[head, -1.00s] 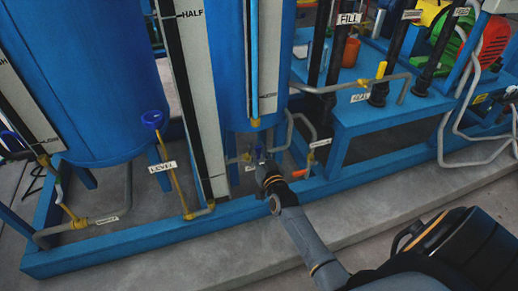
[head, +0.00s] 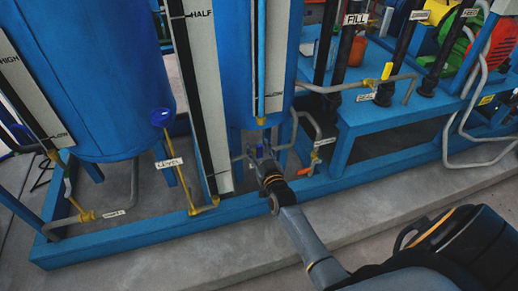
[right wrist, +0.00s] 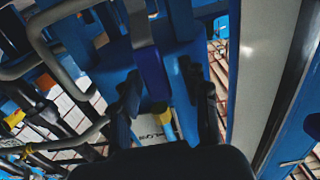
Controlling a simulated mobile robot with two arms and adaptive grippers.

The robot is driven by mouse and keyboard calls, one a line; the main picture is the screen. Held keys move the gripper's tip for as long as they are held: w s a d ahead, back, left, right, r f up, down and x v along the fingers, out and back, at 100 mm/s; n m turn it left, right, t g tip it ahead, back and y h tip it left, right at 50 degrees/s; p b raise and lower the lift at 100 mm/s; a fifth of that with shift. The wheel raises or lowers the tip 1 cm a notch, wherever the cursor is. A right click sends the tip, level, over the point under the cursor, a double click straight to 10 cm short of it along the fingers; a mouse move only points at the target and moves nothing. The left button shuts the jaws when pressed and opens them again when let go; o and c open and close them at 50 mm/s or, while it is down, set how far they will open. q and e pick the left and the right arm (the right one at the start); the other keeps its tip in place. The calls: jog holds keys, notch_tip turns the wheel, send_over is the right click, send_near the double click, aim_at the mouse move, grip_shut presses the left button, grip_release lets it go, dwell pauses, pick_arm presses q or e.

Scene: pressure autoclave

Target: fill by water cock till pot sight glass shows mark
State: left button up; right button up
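My right gripper (head: 262,163) is low at the foot of the middle blue pot (head: 237,70). In the right wrist view its two dark fingers (right wrist: 167,108) stand apart on either side of a blue lever-like part (right wrist: 150,72) with a yellow piece (right wrist: 160,108) below it. I cannot tell whether either finger touches it. A narrow sight glass with a white scale (head: 274,70) runs down the pot's front; its level is not readable. A label (head: 325,142) beside the pipe right of the gripper is too small to read. My left gripper is out of view.
A blue frame rail (head: 330,185) runs along the floor. A large blue tank (head: 90,80) stands left, with a blue-topped LEVEL pipe (head: 178,165) beside it. A tall HALF scale board (head: 203,90) stands between. A yellow-handled valve (head: 386,72) and black pipes are right. The front floor is clear.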

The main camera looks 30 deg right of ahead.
jog(key=v, duration=1.2)
dwell(1.0)
